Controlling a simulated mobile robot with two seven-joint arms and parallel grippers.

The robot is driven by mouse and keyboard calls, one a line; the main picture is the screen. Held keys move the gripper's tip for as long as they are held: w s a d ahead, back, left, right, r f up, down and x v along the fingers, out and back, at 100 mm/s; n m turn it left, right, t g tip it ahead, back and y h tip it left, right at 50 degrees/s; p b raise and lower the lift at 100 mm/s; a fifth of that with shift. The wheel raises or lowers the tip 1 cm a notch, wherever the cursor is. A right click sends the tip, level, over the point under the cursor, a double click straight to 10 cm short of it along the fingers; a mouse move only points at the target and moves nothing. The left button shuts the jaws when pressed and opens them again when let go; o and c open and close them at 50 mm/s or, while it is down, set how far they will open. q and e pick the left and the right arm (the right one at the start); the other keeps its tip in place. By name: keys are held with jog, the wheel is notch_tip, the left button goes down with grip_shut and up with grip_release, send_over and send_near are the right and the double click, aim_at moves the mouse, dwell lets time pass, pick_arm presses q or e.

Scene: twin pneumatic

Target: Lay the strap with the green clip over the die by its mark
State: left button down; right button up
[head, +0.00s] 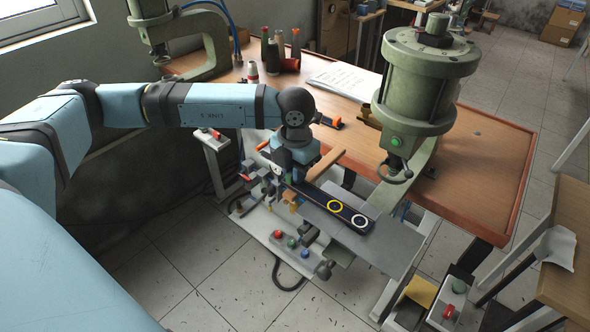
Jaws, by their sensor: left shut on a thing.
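A dark strap (347,212) with a yellow ring and a white ring runs down to the right from my left gripper (287,178). It lies over or just above a grey plate (378,257); I cannot tell whether they touch. My left gripper points down and is shut, apparently on the upper left end of the strap. Its fingertips are mostly hidden. I cannot make out a green clip. I cannot tell the die and its mark apart from the parts around the plate. My right gripper is out of view.
A green pneumatic press (420,85) stands at the right of the wooden table (485,165), another (190,40) at the back left. A button panel (290,242) sits below the gripper.

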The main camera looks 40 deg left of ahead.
pick_arm(q)
jog(key=shift+f, duration=0.1)
jog(key=c, duration=1)
grip_release()
notch_tip(320, 180, up, 14)
jog(key=shift+f+b, duration=0.1)
jog(key=shift+b, duration=0.25)
